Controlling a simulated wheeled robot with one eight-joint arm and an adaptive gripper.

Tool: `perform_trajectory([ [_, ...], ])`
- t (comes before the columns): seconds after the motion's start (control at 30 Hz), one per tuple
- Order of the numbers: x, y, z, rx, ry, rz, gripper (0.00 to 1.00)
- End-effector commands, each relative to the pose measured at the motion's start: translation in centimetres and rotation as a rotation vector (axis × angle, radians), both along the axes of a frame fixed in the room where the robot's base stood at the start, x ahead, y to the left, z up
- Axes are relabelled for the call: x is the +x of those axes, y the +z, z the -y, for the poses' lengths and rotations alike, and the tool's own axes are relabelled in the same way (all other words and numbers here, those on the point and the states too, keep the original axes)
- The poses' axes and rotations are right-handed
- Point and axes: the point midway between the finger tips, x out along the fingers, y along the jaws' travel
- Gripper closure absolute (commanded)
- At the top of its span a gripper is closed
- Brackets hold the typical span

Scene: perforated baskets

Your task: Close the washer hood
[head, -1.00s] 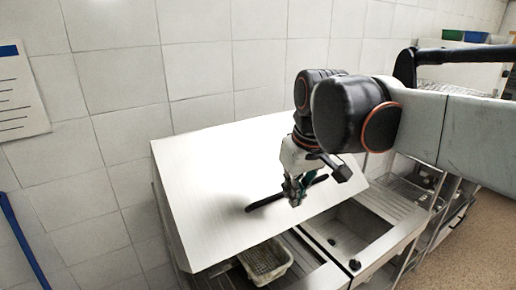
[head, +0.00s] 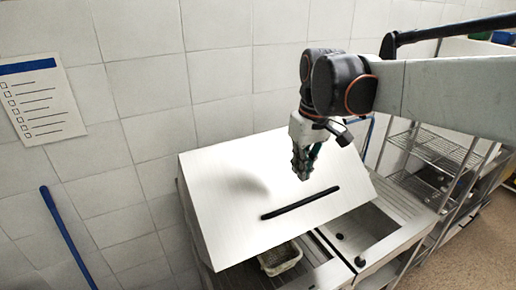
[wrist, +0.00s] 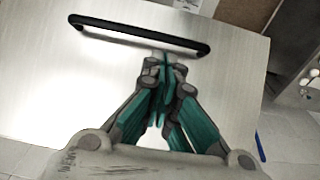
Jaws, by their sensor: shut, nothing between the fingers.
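The washer hood (head: 225,190) is a pale metal box with a sloping front panel, in the middle of the head view. It is raised, with a gap between its lower edge and the counter. Its black bar handle (head: 300,203) runs along the lower part of the panel, and shows across the top of the wrist view (wrist: 138,34). My gripper (head: 303,177), with teal fingers, is shut and empty. It is over the panel, above the handle in the head view. In the wrist view the fingertips (wrist: 163,62) appear just short of the handle; contact is not clear.
A perforated basket (head: 280,258) sits under the hood's lower edge. A steel sink (head: 358,235) is to its right. Wire shelves (head: 440,155) stand further right. A tiled wall with a checklist (head: 42,100) and a blue pole (head: 66,235) is at left.

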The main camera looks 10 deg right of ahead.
Motion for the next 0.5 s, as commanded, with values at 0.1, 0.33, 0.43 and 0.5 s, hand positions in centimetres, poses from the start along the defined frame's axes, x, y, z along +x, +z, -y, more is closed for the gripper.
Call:
perform_trajectory([
  [0.1,0.3,-2.1,-0.1,0.0,0.0,0.0,1.0],
  [0.33,0.8,-6.0,-0.2,0.0,0.0,0.0,1.0],
  [0.43,0.9,-7.3,-0.3,0.0,0.0,0.0,1.0],
  [0.5,1.0,-8.0,-0.3,0.0,0.0,0.0,1.0],
])
